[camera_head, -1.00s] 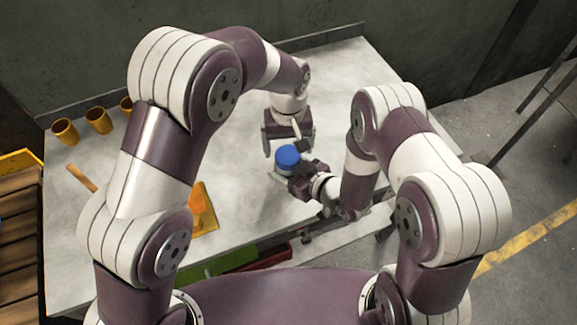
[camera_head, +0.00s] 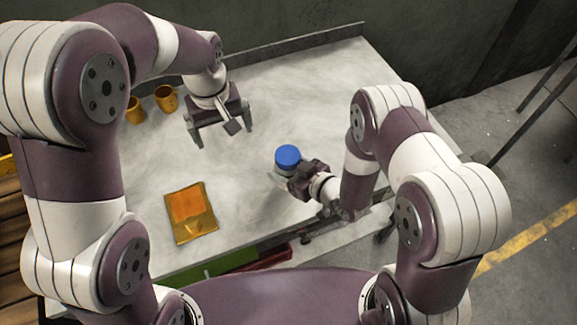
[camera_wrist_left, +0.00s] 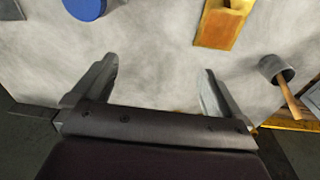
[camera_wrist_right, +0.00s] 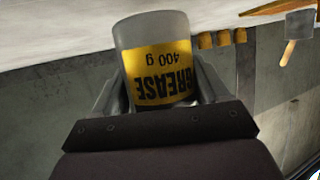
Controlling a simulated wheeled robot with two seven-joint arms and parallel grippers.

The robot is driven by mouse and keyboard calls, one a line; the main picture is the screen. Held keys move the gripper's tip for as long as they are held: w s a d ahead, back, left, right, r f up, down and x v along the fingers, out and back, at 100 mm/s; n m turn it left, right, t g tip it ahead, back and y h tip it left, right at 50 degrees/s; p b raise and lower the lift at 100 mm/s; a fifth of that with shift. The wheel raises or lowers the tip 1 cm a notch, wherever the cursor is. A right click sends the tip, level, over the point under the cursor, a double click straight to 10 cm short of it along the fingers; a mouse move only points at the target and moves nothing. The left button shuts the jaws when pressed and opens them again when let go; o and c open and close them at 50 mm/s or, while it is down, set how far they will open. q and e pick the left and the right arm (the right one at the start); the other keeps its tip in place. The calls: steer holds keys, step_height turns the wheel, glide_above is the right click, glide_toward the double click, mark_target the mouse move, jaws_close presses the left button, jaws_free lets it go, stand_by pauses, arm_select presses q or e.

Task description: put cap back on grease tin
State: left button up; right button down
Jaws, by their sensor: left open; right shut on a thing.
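The blue cap (camera_head: 288,154) sits on top of the grease tin (camera_head: 283,178), which stands out on the right part of the table in the head view. The cap also shows in the left wrist view (camera_wrist_left: 86,8), cut by the top edge. My right gripper (camera_head: 292,178) is shut on the tin's side. In the right wrist view the tin (camera_wrist_right: 156,75) shows its yellow label upside down between the fingers; the cap is not visible there. My left gripper (camera_head: 224,138) is open and empty above the table, left of the tin.
Yellow cups (camera_head: 166,97) stand at the table's back left. An orange and yellow tray (camera_head: 204,227) lies at the front left. A mallet (camera_wrist_left: 277,69) shows in the left wrist view. The table's middle is clear.

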steer(key=shift+s+a+r, duration=0.15)
steer(key=shift+a, duration=0.15)
steer(key=shift+s+d, duration=0.15)
steer(key=shift+d, duration=0.15)
steer(key=shift+w, duration=0.25)
arm_select(q)
steer(key=s+a+f+m, duration=0.3)
steer(key=s+a, duration=0.6)
steer(key=s, duration=0.4)
steer(key=shift+s+a+t, duration=0.15)
steer(key=shift+s+t, duration=0.1)
steer(key=shift+t, duration=0.05)
arm_select(e)
steer(key=d+m+t+h, duration=0.1)
steer(key=d, duration=0.2)
steer(key=w+d+m+h, duration=0.1)
steer(key=d+m+h, duration=0.1)
steer(key=w+d+m+t+h, duration=0.1)
steer(key=d+m+h, duration=0.1)
steer(key=d, duration=0.1)
steer(key=shift+d+t, duration=0.3)
steer(key=d+m+h, duration=0.1)
steer(key=d, duration=0.2)
steer(key=d+m+h, duration=0.2)
steer(key=d, duration=0.1)
steer(key=shift+s+t+h, duration=0.15)
steer(key=shift+t+h, duration=0.15)
steer(key=shift+t, duration=0.1)
